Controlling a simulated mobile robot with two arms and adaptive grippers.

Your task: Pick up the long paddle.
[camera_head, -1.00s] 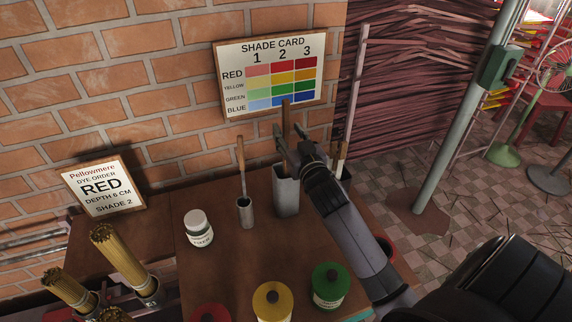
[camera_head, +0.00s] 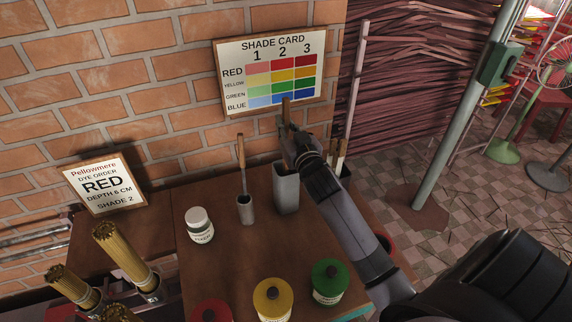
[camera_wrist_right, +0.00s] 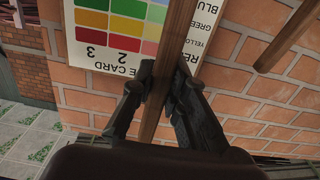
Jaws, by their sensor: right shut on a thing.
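The long paddle (camera_head: 286,108) is a brown wooden shaft standing upright in a tall grey square holder (camera_head: 287,192). It also shows in the right wrist view (camera_wrist_right: 173,50), running between the fingers. My right gripper (camera_head: 288,130) is shut on the shaft, above the holder's rim; in the right wrist view the fingers (camera_wrist_right: 161,85) press it from both sides. The paddle's lower end is hidden in the holder. My left gripper is not in view.
A shorter wooden-handled tool (camera_head: 241,152) stands in a small grey cup (camera_head: 246,210) to the left. A white jar (camera_head: 200,226), yellow pot (camera_head: 272,297) and green pot (camera_head: 330,282) stand on the brown table. The shade card (camera_head: 270,70) hangs on the brick wall behind.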

